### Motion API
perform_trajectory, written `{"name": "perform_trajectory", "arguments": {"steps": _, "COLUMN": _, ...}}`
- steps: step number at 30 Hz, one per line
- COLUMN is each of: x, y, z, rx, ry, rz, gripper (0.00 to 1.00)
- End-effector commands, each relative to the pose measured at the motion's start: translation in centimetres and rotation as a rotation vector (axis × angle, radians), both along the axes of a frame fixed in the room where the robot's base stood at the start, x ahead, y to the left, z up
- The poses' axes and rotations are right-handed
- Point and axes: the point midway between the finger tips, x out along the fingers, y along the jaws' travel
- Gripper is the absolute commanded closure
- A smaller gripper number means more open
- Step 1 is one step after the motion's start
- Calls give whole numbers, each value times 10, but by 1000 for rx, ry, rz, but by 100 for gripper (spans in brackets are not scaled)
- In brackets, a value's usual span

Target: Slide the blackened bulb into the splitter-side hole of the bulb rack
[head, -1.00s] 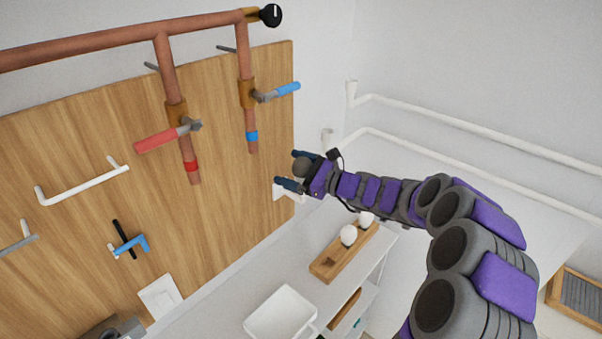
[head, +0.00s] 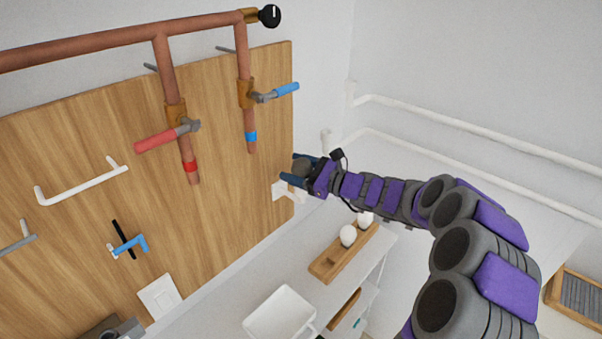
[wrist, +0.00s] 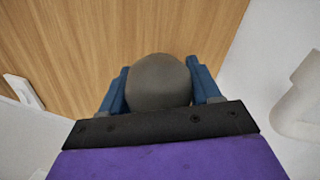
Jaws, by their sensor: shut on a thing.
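The blackened bulb (head: 301,167) is a dark grey round globe. It sits between the blue fingers of my gripper (head: 298,170), which is shut on it in front of the wooden board's right edge. In the wrist view the bulb (wrist: 160,82) fills the space between both fingers; its base is hidden. The bulb rack (head: 322,268) is a wooden bar on the white shelf below. It holds two white bulbs (head: 348,236) toward its far end, and a dark hole shows nearer its front end. I cannot tell which end is the splitter side.
The wooden board (head: 80,180) carries copper pipes with a red-handled valve (head: 160,140) and a blue-handled valve (head: 275,93). A white bin (head: 280,312) stands near the rack. A white bracket (head: 287,190) is close below my gripper. White pipes (head: 450,125) run along the right wall.

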Motion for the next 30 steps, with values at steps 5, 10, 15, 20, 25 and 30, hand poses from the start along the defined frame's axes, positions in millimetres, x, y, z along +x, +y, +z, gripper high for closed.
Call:
{"name": "perform_trajectory", "arguments": {"steps": 5, "x": 0, "y": -1, "z": -1, "rx": 0, "ry": 1, "rz": 0, "gripper": 68}}
{"name": "perform_trajectory", "arguments": {"steps": 10, "x": 0, "y": -1, "z": 1, "rx": -1, "ry": 1, "rz": -2, "gripper": 68}}
{"name": "perform_trajectory", "arguments": {"steps": 15, "x": 0, "y": -2, "z": 11, "rx": -1, "ry": -2, "rz": -3, "gripper": 68}}
{"name": "perform_trajectory", "arguments": {"steps": 20, "x": 0, "y": -3, "z": 30, "rx": 0, "ry": -4, "rz": -3, "gripper": 68}}
{"name": "perform_trajectory", "arguments": {"steps": 25, "x": -13, "y": -10, "z": 38, "rx": 3, "ry": 1, "rz": -1, "gripper": 68}}
{"name": "perform_trajectory", "arguments": {"steps": 30, "x": -39, "y": -25, "z": 41, "rx": 4, "ry": 1, "rz": -3, "gripper": 68}}
